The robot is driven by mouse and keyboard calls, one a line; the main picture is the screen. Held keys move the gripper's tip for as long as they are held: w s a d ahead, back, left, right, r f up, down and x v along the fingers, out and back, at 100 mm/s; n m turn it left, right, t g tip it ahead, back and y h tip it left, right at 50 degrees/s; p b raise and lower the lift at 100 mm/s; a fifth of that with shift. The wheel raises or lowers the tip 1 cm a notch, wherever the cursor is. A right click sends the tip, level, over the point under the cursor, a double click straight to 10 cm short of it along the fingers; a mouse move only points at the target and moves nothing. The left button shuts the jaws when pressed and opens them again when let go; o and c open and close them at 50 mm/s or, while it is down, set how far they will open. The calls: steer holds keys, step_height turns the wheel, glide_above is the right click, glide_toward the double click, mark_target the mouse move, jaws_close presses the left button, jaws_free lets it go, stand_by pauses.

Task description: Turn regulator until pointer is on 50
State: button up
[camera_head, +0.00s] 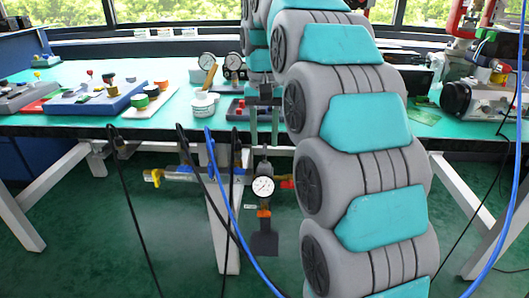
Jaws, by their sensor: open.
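The regulator (263,167) stands in front of the table's front edge, on a pipe run. Its round white gauge (263,189) faces me, with a dark pointer too small to read against the numbers. Below the gauge are an orange band and a dark bowl (264,243). My gripper (264,142) points down at the table edge, just above the top of the regulator. Its two fingers are apart, with nothing seen between them. I cannot tell whether the fingertips touch the regulator.
A yellow-handled valve (153,177) sits left of the regulator, and a red part (287,182) right of it. Black and blue hoses (233,215) hang close by on the left. The table (170,72) carries gauges, white containers and panels. My arm covers the right middle.

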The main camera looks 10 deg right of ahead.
mark_target(265, 148)
steer(key=shift+f, duration=1.9)
jaws_close()
